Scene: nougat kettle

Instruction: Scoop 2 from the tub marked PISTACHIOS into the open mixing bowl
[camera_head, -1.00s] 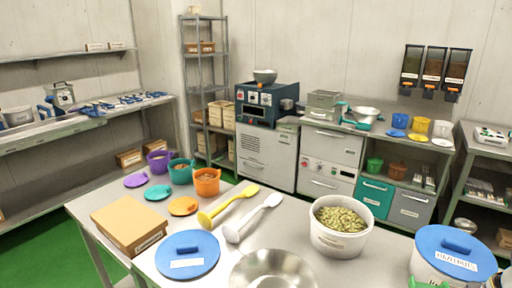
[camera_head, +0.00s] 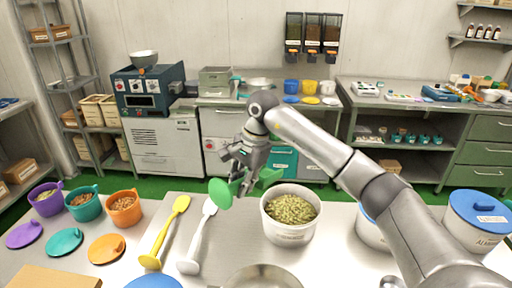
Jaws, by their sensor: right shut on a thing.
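An open white tub (camera_head: 287,234) of greenish nuts (camera_head: 291,209) stands on the steel table; its label is too small to read. The steel mixing bowl (camera_head: 262,277) is at the bottom edge, open and partly cut off; I cannot see its inside fully. My right gripper (camera_head: 248,172) is shut on a green scoop (camera_head: 221,193), held above the table, up and left of the tub and apart from it. The scoop's round part faces the camera; green also shows on the gripper's right side. I cannot see any nuts in it. My left gripper is not in view.
A yellow spoon (camera_head: 166,229) and a white spoon (camera_head: 197,236) lie left of the tub. Purple (camera_head: 45,200), teal (camera_head: 85,204) and orange (camera_head: 123,208) pots stand at the left with lids before them. A blue-lidded tub (camera_head: 475,220) stands at the right, beyond my arm.

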